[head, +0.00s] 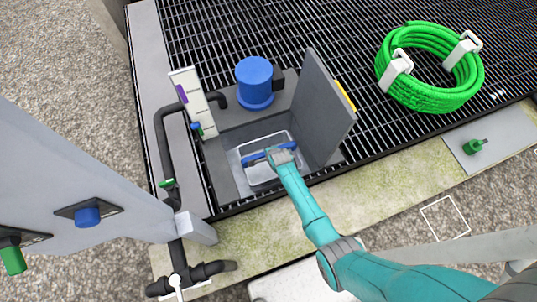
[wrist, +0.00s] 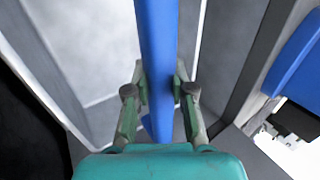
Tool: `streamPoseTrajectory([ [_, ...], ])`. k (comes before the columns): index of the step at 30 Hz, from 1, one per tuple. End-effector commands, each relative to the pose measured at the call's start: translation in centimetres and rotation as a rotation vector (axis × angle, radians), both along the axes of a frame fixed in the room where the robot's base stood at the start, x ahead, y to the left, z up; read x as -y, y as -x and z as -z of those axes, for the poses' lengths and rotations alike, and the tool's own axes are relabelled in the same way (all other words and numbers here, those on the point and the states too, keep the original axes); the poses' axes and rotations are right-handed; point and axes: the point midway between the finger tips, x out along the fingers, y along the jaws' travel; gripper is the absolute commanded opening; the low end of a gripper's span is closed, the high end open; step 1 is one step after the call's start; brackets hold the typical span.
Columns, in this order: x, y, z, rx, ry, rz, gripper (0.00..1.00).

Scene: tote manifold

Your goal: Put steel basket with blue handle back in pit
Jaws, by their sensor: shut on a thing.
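The steel basket (head: 262,174) sits inside the square pit (head: 226,149) in the grating, seen in the head view. Its blue handle (head: 254,159) runs across its top. My gripper (head: 280,158) reaches down into the pit opening and is shut on the blue handle. In the wrist view the handle (wrist: 155,50) passes between both fingers of my gripper (wrist: 160,88). Pale basket walls (wrist: 90,60) show on both sides of the handle. Whether the basket rests on the pit floor cannot be told.
An upright grey lid (head: 322,110) stands at the pit's right edge. A blue cylinder (head: 255,82) stands behind the pit, and a white panel (head: 193,103) with dark pipes to its left. A green hose coil (head: 430,68) lies on the grating at right.

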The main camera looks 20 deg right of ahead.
Motion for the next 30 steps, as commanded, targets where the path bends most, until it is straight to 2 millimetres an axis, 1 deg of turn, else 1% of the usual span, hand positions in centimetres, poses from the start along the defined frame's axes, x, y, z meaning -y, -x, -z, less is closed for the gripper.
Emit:
streamPoseTrajectory([
  [1,0.0,-0.1,0.6,-0.001,0.0,0.0,0.0],
  [4,0.0,-0.1,1.4,0.0,0.0,0.0,0.0],
  [12,0.0,-0.1,1.7,0.002,0.0,0.0,0.0],
  [13,0.0,0.0,1.8,0.0,0.0,0.0,0.25],
  [14,0.0,0.0,1.8,0.0,0.0,0.0,0.33],
  [15,0.0,0.0,1.8,0.0,0.0,0.0,0.43],
  [16,0.0,0.0,1.8,0.0,0.0,0.0,0.48],
  [26,0.0,0.1,1.7,0.0,0.0,0.0,0.48],
  [30,0.0,0.5,1.2,-0.001,0.0,0.0,0.48],
])
